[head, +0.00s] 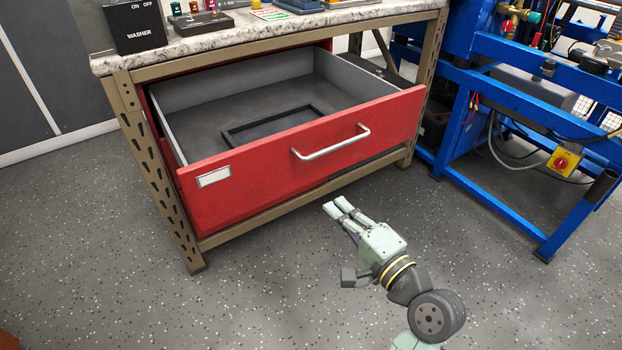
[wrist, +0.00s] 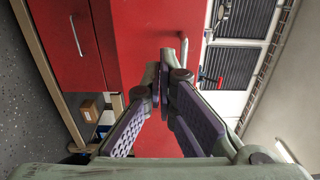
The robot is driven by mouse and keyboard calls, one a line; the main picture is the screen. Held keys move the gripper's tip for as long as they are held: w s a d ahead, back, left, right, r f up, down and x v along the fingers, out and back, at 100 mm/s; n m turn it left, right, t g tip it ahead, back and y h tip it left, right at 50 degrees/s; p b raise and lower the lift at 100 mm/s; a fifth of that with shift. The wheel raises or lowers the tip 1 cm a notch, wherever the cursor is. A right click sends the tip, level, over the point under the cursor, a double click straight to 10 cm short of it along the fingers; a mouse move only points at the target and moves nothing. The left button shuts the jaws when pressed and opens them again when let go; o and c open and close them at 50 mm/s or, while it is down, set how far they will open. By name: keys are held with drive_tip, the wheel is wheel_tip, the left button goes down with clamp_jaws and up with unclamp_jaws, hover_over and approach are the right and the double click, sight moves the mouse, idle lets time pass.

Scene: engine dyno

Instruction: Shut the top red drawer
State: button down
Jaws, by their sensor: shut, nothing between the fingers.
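The top red drawer (head: 300,155) is pulled well out from under the worktop in the head view. Its front has a silver bar handle (head: 331,143) and a pale label holder at left. A dark rectangular frame (head: 272,124) lies inside on the drawer floor. My gripper (head: 337,205) is in front of the drawer, below the handle in the picture, with its fingers pointing towards the front. It appears apart from it. In the wrist view the fingertips (wrist: 174,66) are close together with nothing held, over a red front (wrist: 142,28) that they partly hide.
The speckled worktop (head: 265,36) on a tan metal frame carries a black washer switch box (head: 135,25). A blue steel frame (head: 500,170) with hoses and a yellow switch box (head: 563,160) stands at right. The grey floor in front of the drawer is clear.

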sight(293, 164)
drive_tip(key=p+x, duration=0.2)
drive_tip(key=x, duration=1.1)
drive_tip(key=shift+w+a, duration=0.25)
drive_tip(key=shift+w, duration=0.1)
